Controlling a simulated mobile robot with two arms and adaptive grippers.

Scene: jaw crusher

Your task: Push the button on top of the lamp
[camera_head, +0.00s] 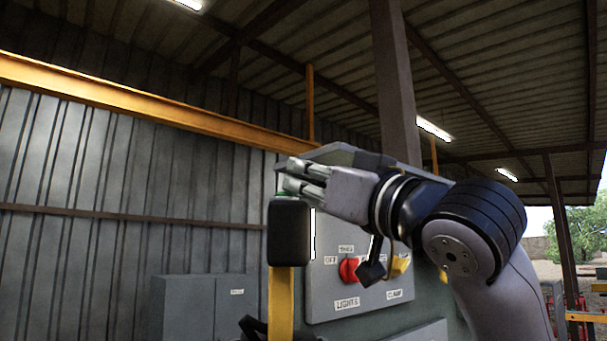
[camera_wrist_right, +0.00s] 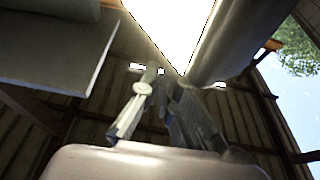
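The lamp (camera_head: 289,232) is a dark rounded box on a yellow upright (camera_head: 281,300), with a bright white strip along its right side. A small green button (camera_head: 290,184) shows on its top, partly hidden by my fingers. My right gripper (camera_head: 302,179) reaches in from the right, with its fingertips just over or at the button; I cannot tell whether they touch it. The right wrist view shows its two fingers (camera_wrist_right: 158,88) close together at the tips, with nothing visible between them. My left gripper is not in view.
A grey control panel (camera_head: 326,291) with a red knob (camera_head: 348,270), a yellow knob (camera_head: 401,265) and labels stands behind my right gripper. A grey cabinet (camera_head: 190,308) stands lower left. A brown post (camera_head: 394,85) rises behind my arm. The space left of the lamp looks free.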

